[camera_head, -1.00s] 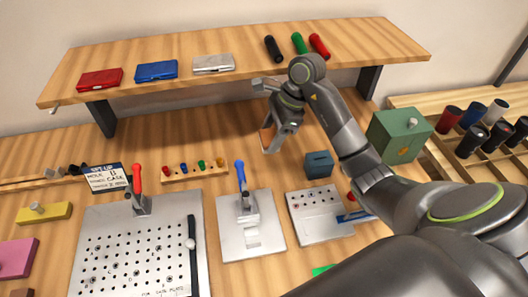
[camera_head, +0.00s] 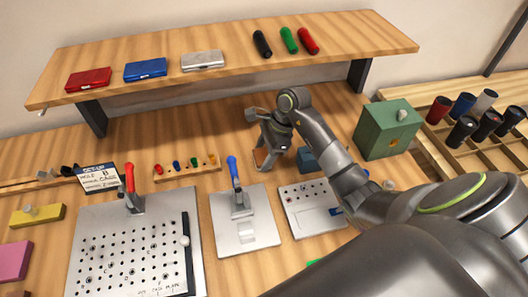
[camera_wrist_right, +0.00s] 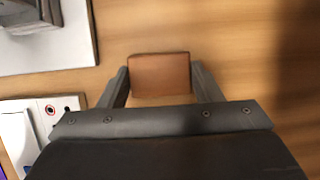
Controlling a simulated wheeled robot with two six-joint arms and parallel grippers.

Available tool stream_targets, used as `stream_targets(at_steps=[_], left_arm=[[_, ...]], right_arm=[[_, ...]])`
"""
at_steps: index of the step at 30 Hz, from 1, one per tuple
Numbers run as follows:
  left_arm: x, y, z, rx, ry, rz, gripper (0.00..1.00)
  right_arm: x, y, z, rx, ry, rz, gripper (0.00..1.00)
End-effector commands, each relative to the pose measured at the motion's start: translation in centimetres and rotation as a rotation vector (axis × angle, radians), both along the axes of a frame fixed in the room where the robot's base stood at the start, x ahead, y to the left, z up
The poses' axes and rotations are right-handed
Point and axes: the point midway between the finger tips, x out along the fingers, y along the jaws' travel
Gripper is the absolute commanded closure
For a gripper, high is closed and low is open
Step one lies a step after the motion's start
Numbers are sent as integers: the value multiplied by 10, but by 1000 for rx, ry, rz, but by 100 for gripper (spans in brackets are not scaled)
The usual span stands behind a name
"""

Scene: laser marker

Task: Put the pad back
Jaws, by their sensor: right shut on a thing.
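A brown block, which looks like the pad (camera_head: 261,157), is between the fingers of my right gripper (camera_head: 267,159) in the head view. The gripper is over the bench, behind the plate with the blue-handled clamp. In the right wrist view the pad (camera_wrist_right: 160,74) is a flat brown rectangle between the two fingertips of my right gripper (camera_wrist_right: 162,82), which is shut on it. Wood surface surrounds it; I cannot tell whether it touches the bench. My left gripper is not in view.
The blue-handled clamp plate (camera_head: 230,240) and a smaller plate (camera_head: 305,219) lie in front. A blue box (camera_head: 307,160) is partly behind my arm, with a green box (camera_head: 385,130) to its right. A peg strip (camera_head: 186,168) lies left. The shelf (camera_head: 220,75) overhangs behind.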

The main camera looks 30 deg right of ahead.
Motion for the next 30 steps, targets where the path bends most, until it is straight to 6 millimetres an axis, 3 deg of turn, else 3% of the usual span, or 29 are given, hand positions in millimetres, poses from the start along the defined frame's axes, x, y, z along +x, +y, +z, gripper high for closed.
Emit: stream_targets(at_steps=[3,4,9,22,30], left_arm=[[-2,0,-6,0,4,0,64],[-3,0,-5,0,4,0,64],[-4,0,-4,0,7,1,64],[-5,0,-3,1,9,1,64],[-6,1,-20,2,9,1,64]], right_arm=[[0,0,-4,0,0,0,63],[0,0,-3,0,0,0,39],[0,0,-2,0,0,-1,20],[0,-4,6,-3,-2,-1,20],[-5,-26,59,-5,-5,0,20]])
